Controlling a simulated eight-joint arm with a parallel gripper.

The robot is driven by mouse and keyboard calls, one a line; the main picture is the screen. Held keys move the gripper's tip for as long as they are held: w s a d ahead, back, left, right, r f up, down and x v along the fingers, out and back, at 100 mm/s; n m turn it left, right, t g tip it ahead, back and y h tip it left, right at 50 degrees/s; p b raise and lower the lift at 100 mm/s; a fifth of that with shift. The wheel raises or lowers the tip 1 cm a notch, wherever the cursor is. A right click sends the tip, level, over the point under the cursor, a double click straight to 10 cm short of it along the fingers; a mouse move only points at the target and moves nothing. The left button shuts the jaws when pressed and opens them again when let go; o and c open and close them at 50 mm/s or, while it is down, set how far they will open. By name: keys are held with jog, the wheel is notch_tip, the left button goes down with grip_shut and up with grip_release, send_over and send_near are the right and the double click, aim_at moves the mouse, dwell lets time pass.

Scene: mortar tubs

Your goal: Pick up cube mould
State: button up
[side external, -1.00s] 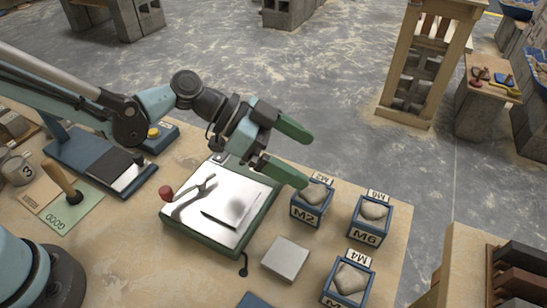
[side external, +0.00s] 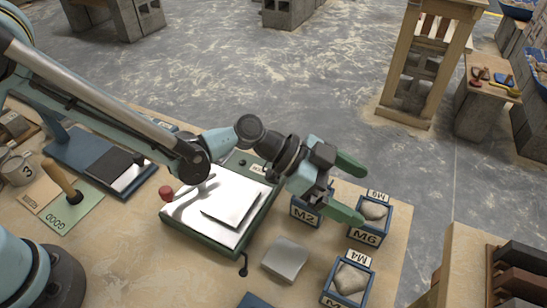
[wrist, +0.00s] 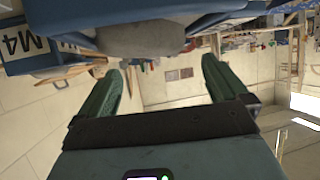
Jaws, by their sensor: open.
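Three blue cube moulds with grey mortar lumps stand on the right of the bench in the side view: M2 (side external: 304,213), M6 (side external: 366,236) and M4 (side external: 345,298). My gripper (side external: 361,193) has two green fingers spread wide with nothing between them. It appears over or behind M2 and M6, and its arm partly covers M2. In the wrist view my gripper (wrist: 161,72) is open, and a blue mould (wrist: 85,15) with a grey lump (wrist: 140,40) fills the top, close to the fingers. The near mould's own label is not readable.
A green-framed tray (side external: 178,228) with a shiny plate lies left of the moulds. A grey square plate (side external: 285,259) lies in front of M2. A red knob (side external: 166,193) stands at the tray's left. A wooden rack (side external: 425,65) stands beyond the bench.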

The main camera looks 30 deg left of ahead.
aim_at(386, 211)
jog(key=shift+x, duration=1.75)
jog(key=shift+a+f, duration=0.1)
jog(key=c, duration=1.1)
jog(key=shift+o, duration=0.2)
